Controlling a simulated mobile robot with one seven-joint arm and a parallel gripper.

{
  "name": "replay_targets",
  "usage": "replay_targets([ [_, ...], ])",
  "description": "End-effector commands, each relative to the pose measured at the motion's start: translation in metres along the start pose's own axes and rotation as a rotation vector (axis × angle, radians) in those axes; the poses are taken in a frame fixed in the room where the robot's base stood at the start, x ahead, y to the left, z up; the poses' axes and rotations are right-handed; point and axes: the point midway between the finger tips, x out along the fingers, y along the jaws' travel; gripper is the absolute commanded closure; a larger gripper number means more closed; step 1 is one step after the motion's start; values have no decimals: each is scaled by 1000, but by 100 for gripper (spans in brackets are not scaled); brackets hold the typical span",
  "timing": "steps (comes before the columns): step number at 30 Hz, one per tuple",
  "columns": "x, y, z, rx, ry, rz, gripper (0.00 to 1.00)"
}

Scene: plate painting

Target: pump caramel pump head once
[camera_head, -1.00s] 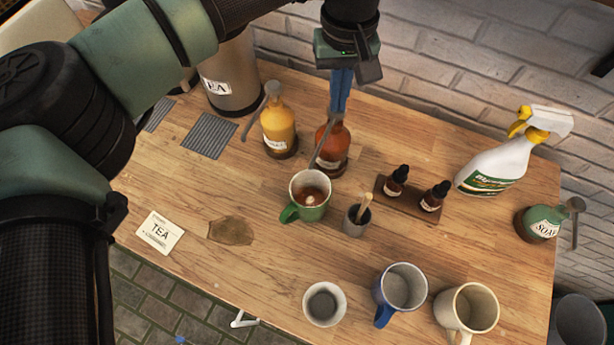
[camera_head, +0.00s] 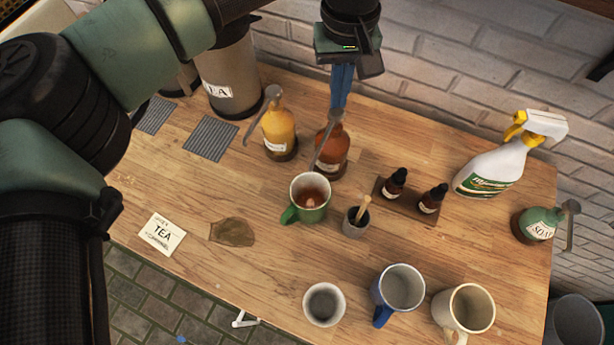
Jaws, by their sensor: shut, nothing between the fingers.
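The caramel pump bottle is most likely the orange-brown bottle (camera_head: 333,152), standing upright on the table behind the green mug; its label is too small to read. Its grey spout (camera_head: 321,142) slants down toward the mug, and the top of its pump head is hidden by my fingers. My gripper (camera_head: 338,108) points down over the bottle top with its blue fingers shut and nothing between them. The fingertips appear to touch or nearly touch the pump head. The green mug (camera_head: 309,203) holds brown liquid with a pale spot in it.
A yellow pump bottle (camera_head: 279,133) stands close on the left. A dropper-bottle tray (camera_head: 408,207), a small grey cup (camera_head: 354,226) with a stick, a spray bottle (camera_head: 492,170) and a soap bottle (camera_head: 540,224) are on the right. Several cups line the front.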

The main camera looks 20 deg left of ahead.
Motion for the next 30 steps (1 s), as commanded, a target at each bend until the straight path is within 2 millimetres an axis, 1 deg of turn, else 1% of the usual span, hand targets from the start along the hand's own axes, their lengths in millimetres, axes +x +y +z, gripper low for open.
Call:
replay_targets([
  [15,-52,0,0,0,1,0,100],
  [17,-57,0,0,0,1,0,100],
  [20,-59,0,0,0,0,-1,100],
  [30,-58,0,0,0,0,0,100],
])
